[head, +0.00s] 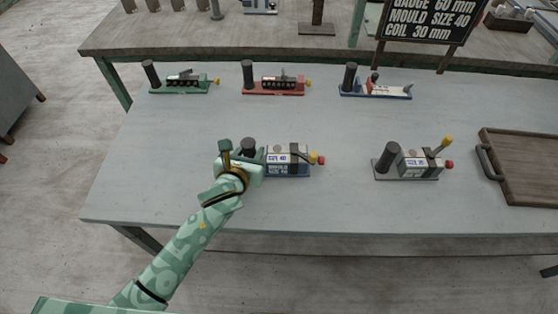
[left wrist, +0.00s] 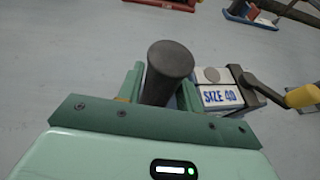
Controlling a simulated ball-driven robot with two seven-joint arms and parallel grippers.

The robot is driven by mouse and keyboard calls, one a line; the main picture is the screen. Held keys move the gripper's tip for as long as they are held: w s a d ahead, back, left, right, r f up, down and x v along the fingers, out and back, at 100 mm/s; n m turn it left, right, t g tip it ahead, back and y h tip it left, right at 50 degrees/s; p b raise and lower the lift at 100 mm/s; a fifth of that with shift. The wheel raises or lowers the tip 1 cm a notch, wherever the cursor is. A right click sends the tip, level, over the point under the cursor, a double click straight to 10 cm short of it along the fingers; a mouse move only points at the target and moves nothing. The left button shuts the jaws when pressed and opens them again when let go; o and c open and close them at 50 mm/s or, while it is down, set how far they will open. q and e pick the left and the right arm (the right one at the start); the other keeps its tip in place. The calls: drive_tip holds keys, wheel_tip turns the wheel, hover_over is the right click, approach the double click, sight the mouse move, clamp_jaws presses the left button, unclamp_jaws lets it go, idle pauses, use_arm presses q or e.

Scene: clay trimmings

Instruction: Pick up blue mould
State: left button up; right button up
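A mould block labelled "SIZE 40" in blue (head: 288,160) stands near the middle of the table, with a dark upright post at its left end. It also shows in the left wrist view (left wrist: 220,96). My left gripper (head: 247,157) is at that post. In the left wrist view, its two green fingers (left wrist: 160,92) stand on either side of the dark post (left wrist: 170,68); I cannot tell whether they press on it. A second, blue-based device (head: 376,92) stands at the back right, with its own dark post. My right gripper is not in view.
Green (head: 183,84) and red (head: 274,84) devices stand along the back. Another grey mould (head: 413,164) with a post is to the right. A wooden tray (head: 525,198) lies at the right edge. A sign (head: 425,20) stands behind. The table's left front is clear.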

use_arm(q)
drive_tip(key=shift+x, duration=1.1)
drive_tip(key=shift+s, duration=0.1)
clamp_jaws()
drive_tip(key=shift+r, duration=0.1)
